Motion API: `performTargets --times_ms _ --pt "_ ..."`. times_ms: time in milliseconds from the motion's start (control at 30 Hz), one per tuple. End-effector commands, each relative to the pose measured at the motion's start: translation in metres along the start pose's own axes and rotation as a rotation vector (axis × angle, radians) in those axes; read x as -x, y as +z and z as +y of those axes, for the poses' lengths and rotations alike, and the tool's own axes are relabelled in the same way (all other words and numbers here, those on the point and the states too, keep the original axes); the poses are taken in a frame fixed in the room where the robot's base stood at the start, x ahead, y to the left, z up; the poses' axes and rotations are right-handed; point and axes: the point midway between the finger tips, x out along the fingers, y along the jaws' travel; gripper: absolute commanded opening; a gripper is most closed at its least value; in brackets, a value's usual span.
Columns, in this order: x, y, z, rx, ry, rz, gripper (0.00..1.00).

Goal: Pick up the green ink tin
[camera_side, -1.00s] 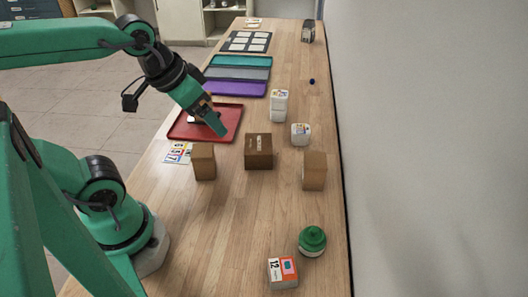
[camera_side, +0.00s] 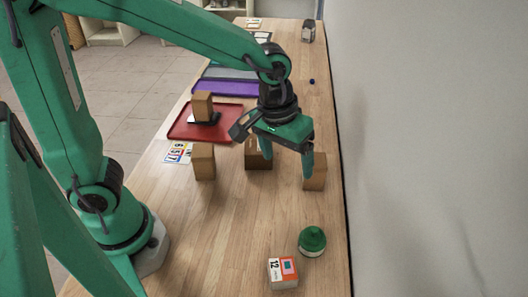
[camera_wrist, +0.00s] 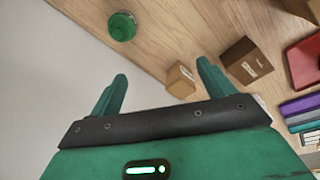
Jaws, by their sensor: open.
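The green ink tin (camera_side: 312,240) stands upright on the wooden table, at the near right in the side view. It has a green lid and a pale lower band. It also shows in the wrist view (camera_wrist: 122,26), at the top left, beyond my fingertips. My gripper (camera_side: 280,155) is open and points down above the brown boxes, farther up the table than the tin.
A white box with an orange label (camera_side: 283,272) stands just in front of the tin. Brown boxes (camera_side: 204,161) (camera_side: 315,171) stand below my gripper, one partly hidden (camera_side: 256,158). A red tray (camera_side: 178,127) holds a brown box on a dark base. The wall borders the table's right edge.

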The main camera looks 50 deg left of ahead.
Motion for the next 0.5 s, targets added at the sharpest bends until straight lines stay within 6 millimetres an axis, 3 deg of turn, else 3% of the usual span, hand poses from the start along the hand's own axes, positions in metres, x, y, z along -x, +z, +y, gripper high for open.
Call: performTargets --times_ms 300,500 --pt "-0.058 0.011 0.059 0.061 -0.059 -0.092 0.81" --pt "-0.086 0.022 0.083 0.093 -0.092 -0.124 0.81"
